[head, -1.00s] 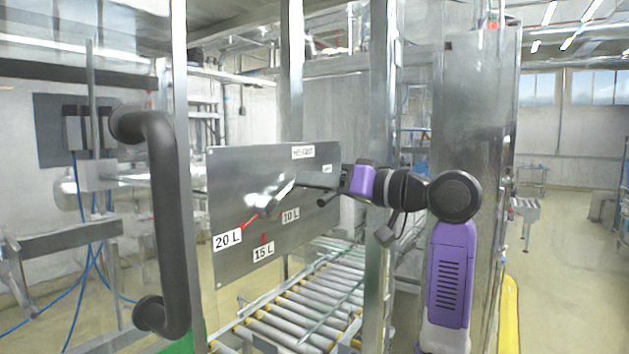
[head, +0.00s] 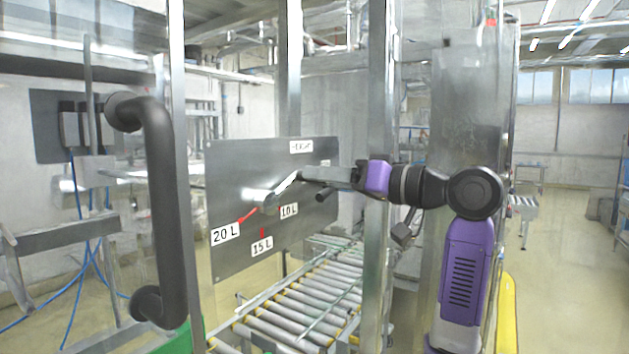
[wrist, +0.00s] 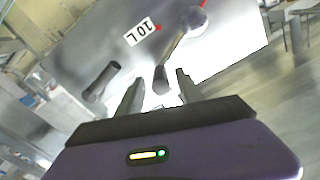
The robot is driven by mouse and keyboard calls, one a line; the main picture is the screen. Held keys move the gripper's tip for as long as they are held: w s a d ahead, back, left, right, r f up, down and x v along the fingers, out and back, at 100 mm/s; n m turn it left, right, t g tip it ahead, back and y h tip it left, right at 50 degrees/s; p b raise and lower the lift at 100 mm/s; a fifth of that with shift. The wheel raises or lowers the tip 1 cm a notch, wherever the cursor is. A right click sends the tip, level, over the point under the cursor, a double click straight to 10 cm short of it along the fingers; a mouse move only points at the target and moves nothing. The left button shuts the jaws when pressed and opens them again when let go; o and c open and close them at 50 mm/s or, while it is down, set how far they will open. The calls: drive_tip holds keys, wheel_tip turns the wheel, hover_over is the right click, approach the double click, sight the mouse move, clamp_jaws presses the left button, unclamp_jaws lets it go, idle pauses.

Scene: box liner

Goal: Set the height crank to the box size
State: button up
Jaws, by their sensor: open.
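The metal panel (head: 228,260) carries the labels 20 L (head: 226,234), 15 L (head: 262,246) and 10 L (head: 289,211), with red marks. The crank hub (head: 262,198) sits above these marks in the head view, its pale arm running up and right toward my gripper (head: 300,178). In the wrist view the hub (wrist: 193,20) is at the top, and the crank arm (wrist: 176,50) runs down-left to an end (wrist: 160,80) between my open fingers (wrist: 156,92). Gaps show on both sides of that end. The 10 L label (wrist: 140,32) is left of the hub.
A dark cylindrical handle (wrist: 102,82) stands left of my fingers in the wrist view. A metal post (head: 380,110) rises close by my wrist. A roller conveyor (head: 300,305) runs below the panel. A large black handle (head: 165,210) is at the left front.

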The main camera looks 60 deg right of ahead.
drive_tip(key=shift+s+d+b, duration=0.1)
drive_tip(key=shift+s+b, duration=0.3)
drive_tip(key=shift+s, duration=2.05)
